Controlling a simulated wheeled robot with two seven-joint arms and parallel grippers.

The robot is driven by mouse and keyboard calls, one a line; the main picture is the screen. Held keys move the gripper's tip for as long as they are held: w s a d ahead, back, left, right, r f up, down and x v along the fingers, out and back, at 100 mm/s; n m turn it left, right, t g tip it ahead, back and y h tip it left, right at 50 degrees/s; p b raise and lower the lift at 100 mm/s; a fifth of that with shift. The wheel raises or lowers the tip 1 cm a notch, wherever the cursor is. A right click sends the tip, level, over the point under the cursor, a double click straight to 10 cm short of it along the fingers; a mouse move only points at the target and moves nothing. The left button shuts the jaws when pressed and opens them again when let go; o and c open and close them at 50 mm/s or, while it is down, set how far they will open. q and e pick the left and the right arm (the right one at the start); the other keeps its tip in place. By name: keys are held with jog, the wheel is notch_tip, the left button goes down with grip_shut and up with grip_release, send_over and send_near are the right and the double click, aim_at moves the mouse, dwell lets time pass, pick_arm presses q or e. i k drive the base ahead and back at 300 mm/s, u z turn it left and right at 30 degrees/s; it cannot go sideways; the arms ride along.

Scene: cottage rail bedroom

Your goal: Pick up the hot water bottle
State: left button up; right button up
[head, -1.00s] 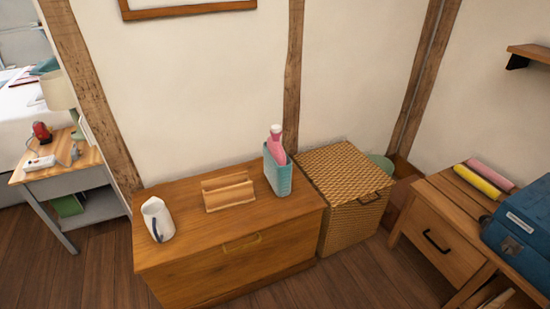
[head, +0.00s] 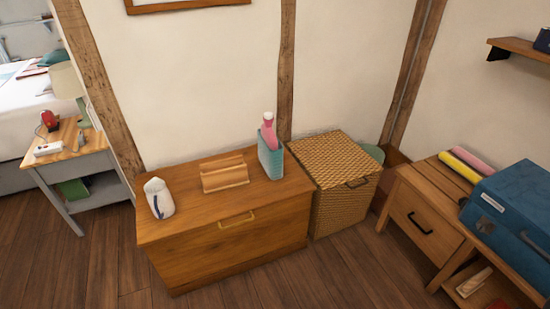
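A pink bottle with a pale cap, which looks like the hot water bottle (head: 268,131), stands upright in a teal holder (head: 271,160). The holder hides its lower part. The holder stands at the right end of the top of a wooden chest (head: 190,221) against the wall. Neither of my grippers shows in the head view.
A lidded wicker basket (head: 344,178) stands right of the chest. Wooden floor (head: 330,275) in front is clear.

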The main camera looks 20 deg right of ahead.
aim_at(268, 134)
jog(key=z, duration=1)
jog(key=i, duration=1.35)
jog(key=u, duration=0.3)
